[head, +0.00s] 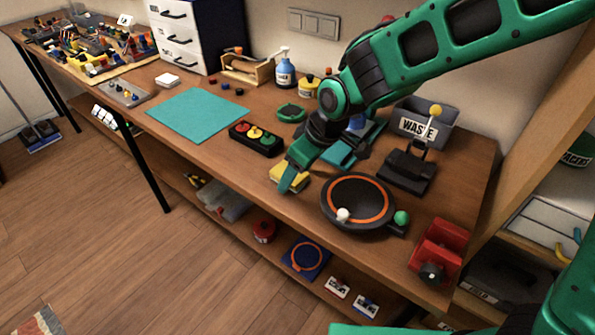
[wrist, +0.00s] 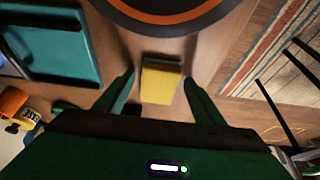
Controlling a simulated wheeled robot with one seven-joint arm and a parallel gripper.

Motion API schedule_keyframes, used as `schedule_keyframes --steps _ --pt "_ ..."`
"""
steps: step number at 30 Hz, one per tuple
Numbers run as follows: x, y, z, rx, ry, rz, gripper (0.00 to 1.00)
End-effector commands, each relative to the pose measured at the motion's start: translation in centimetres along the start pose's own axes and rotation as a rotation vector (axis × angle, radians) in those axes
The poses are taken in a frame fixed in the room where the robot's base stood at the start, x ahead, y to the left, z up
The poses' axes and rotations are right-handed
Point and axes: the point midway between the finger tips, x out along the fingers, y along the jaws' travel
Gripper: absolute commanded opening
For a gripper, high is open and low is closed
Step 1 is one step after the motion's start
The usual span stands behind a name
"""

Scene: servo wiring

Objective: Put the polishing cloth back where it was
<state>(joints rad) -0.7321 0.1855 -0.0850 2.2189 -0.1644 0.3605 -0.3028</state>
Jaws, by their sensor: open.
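The yellow polishing cloth (head: 291,170), a small folded pad, lies on the wooden bench left of the round black dish (head: 335,219) with an orange ring. In the wrist view the cloth (wrist: 161,86) lies between my two spread fingers, with a gap on each side. My gripper (head: 291,177) is open, pointing down at the cloth and partly covering it in the head view; it also shows in the wrist view (wrist: 159,82). I cannot tell its exact height above the bench.
A teal tray (head: 339,152) lies behind the gripper, and a button box (head: 256,138) stands to the left. A grey waste bin (head: 424,121), a black lever stand (head: 405,172) and a red device (head: 436,250) stand to the right. A teal mat (head: 197,114) is bare.

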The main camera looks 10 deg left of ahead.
Motion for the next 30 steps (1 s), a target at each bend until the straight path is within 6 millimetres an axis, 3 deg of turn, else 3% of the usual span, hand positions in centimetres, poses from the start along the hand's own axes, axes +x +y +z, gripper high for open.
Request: schedule_keyframes --steps 5,18,24,30 --pt "-2.2 0.1 -0.1 0.001 0.005 0.002 0.63" --pt "-10.2 0.1 -0.1 0.0 0.004 0.002 0.63" --pt "-11.8 0.0 0.0 0.0 0.002 0.0 0.63" --pt "-12.0 0.0 0.0 0.0 0.001 0.0 0.63"
